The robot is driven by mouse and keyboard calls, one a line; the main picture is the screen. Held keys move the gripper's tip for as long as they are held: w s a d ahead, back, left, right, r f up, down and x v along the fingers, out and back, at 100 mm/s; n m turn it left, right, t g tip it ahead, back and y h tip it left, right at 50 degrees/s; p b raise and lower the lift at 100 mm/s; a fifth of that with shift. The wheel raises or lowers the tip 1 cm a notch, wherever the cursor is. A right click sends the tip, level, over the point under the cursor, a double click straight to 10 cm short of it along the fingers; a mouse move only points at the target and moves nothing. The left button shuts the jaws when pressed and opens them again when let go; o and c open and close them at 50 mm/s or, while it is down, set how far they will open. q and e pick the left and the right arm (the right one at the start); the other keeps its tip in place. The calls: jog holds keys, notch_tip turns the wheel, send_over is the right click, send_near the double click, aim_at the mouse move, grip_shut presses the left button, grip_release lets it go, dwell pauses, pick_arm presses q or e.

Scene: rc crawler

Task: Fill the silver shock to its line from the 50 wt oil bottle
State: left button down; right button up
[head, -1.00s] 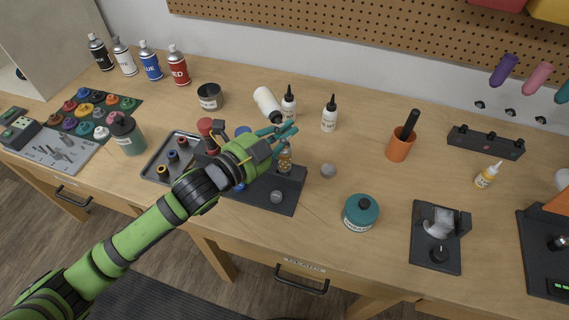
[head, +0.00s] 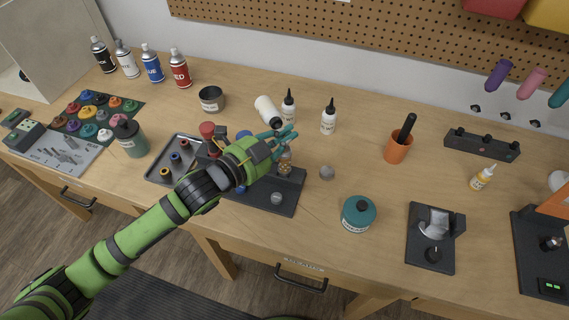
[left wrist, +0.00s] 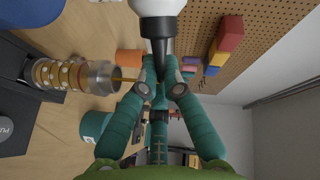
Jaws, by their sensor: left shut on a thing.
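My left gripper (head: 289,134) has its teal fingers shut on the dark cap and spout of a white oil bottle (head: 266,109). The bottle is tipped over, and its label is not readable. In the left wrist view, the fingertips (left wrist: 160,90) close near the black spout under the white bottle (left wrist: 158,6). A thin amber streak runs from near the spout tip to the open end of the silver shock (left wrist: 98,77). The shock, ringed in amber and white, stands in the dark stand (head: 285,205), partly behind my fingers in the head view. My right gripper is not in view.
Two white bottles with black tips (head: 328,116) (head: 288,105) stand upright just behind and beside my gripper. A grey tray (head: 157,180) with small parts lies left of the stand. A teal jar (head: 358,214) and orange cup (head: 398,149) stand to the right, with bare wood between.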

pick_arm(q)
jog(key=shift+r+n+p, duration=0.15)
jog(key=shift+n+p, duration=0.45)
jog(key=shift+p, duration=0.4)
jog(key=shift+g, duration=0.3)
jog(key=shift+p, duration=0.9)
dwell(4.2)
jog(key=r+n+p, duration=0.1)
jog(key=p, duration=0.2)
jog(key=shift+n+g, duration=0.3)
jog(key=shift+g, duration=0.1)
jog(key=shift+n+p, duration=0.4)
jog(key=shift+p, duration=0.15)
jog(key=shift+f+g, duration=0.1)
jog(key=shift+g, duration=0.2)
